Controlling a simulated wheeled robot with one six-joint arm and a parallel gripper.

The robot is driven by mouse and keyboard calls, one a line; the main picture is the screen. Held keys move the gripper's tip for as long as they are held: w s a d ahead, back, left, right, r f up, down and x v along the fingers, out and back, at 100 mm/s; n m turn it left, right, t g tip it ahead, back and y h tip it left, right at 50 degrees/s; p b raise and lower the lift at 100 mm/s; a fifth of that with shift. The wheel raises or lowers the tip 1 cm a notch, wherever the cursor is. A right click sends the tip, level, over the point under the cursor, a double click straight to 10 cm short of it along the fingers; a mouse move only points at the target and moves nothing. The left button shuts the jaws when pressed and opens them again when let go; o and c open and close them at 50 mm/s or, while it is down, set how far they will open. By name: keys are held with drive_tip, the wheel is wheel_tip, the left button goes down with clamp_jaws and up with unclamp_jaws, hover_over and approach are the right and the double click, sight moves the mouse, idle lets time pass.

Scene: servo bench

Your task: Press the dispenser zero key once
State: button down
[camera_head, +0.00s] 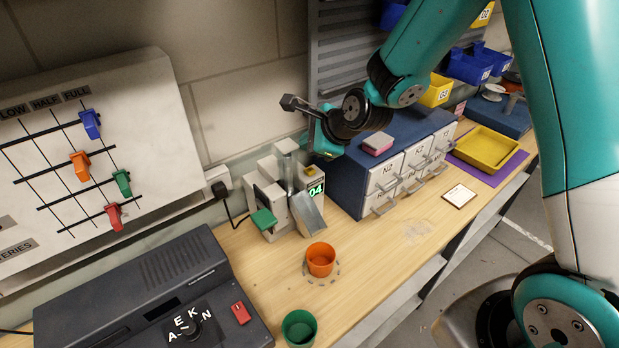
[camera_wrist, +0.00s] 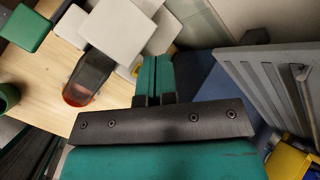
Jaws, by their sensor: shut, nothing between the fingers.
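The dispenser (camera_head: 279,190) is a pale grey unit with a green paddle (camera_head: 264,219), a metal chute (camera_head: 307,213) and a green display (camera_head: 316,190) reading 04. A small yellow key (camera_head: 309,170) sits above the display; I cannot read any label on it. My gripper (camera_head: 323,148) is above and just right of the dispenser, close to the blue cabinet. In the wrist view my gripper (camera_wrist: 155,62) has its green fingers shut together and empty, with their tips near the dispenser's grey housing (camera_wrist: 112,27). I cannot tell whether they touch it.
An orange cup (camera_head: 320,259) stands before the chute, and a green cup (camera_head: 299,328) nearer. A dark console (camera_head: 150,290) and slider board (camera_head: 95,165) are left.

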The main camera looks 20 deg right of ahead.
sight(309, 171)
drive_tip(key=shift+f+b, duration=1)
drive_tip(key=shift+f, duration=0.95)
idle(0.4)
drive_tip(key=shift+f, duration=0.4)
drive_tip(key=shift+f+b, duration=0.45)
drive_tip(key=shift+b, duration=0.15)
idle(0.4)
drive_tip(key=shift+r, duration=0.1)
drive_tip(key=shift+r+p, duration=0.75)
drive_tip(key=shift+r, duration=0.05)
wheel_tip(309, 171, up, 5)
drive_tip(key=p, duration=0.4)
drive_tip(key=shift+r, duration=0.1)
